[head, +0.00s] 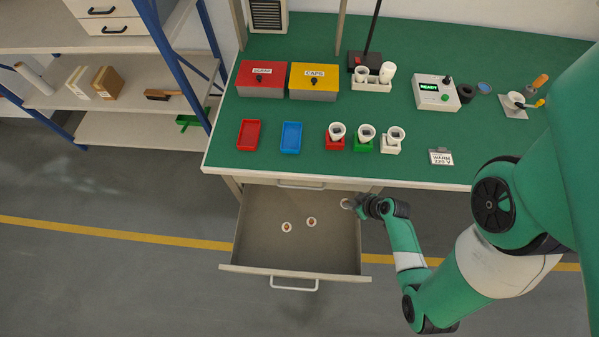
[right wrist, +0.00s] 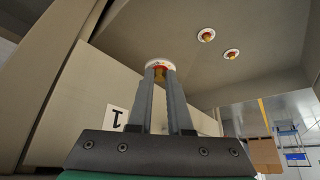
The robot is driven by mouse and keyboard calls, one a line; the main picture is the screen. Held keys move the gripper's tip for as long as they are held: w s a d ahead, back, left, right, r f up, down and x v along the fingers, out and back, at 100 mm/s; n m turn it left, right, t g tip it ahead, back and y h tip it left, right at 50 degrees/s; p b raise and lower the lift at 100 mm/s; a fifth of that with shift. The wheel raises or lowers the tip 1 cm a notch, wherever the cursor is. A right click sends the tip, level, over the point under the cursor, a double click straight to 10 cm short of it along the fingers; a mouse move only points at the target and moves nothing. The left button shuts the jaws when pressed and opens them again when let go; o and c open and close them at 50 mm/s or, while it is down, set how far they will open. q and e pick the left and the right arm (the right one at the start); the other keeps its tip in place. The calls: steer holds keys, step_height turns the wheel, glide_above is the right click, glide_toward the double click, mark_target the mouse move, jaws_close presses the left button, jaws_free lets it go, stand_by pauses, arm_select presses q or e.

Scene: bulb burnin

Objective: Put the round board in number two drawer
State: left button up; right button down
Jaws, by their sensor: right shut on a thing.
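My right gripper (head: 353,204) is at the back right corner of the open drawer (head: 290,255). In the right wrist view the gripper (right wrist: 160,80) is shut on a round board (right wrist: 160,64), white with a reddish-gold centre. In the head view the held board is small and its outline is hard to make out. Two similar round boards lie on the open drawer's floor, a left one (head: 286,227) and a right one (head: 311,222). A label with "1" (right wrist: 115,118) is on a panel beside the gripper in the wrist view. My left gripper is not in view.
A shut drawer with a handle (head: 301,185) is above the open one, under the green bench top (head: 300,172). The bench holds red and yellow boxes, small trays, bulb holders and a tester (head: 437,93). The open drawer's front half is clear.

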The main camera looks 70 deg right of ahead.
mark_target(306, 209)
step_height(306, 209, down, 2)
steer(key=shift+s+d+f+b, duration=0.1)
steer(key=shift+s+f+b, duration=0.1)
steer(key=shift+b, duration=0.2)
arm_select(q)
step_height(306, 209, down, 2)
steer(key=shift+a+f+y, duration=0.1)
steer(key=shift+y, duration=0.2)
arm_select(e)
steer(key=shift+r, duration=0.1)
steer(key=shift+w, duration=0.15)
